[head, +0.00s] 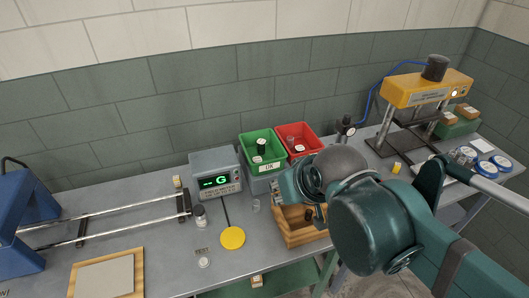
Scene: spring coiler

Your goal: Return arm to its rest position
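My teal arm (375,225) reaches in from the lower right corner and bends over the bench's front edge. Its far end (292,186) is above and beside a wooden box (293,236), in front of the red bin. I cannot make out my gripper's fingers; the arm's own links cover that area. I cannot tell whether it is open or shut, or whether it holds anything.
A green bin (262,148) and a red bin (300,137) stand behind the arm. A gauge box (216,173) with a lit green "G", a yellow disc (232,238) and a rail fixture (130,213) are left. A yellow press (427,88) stands right.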

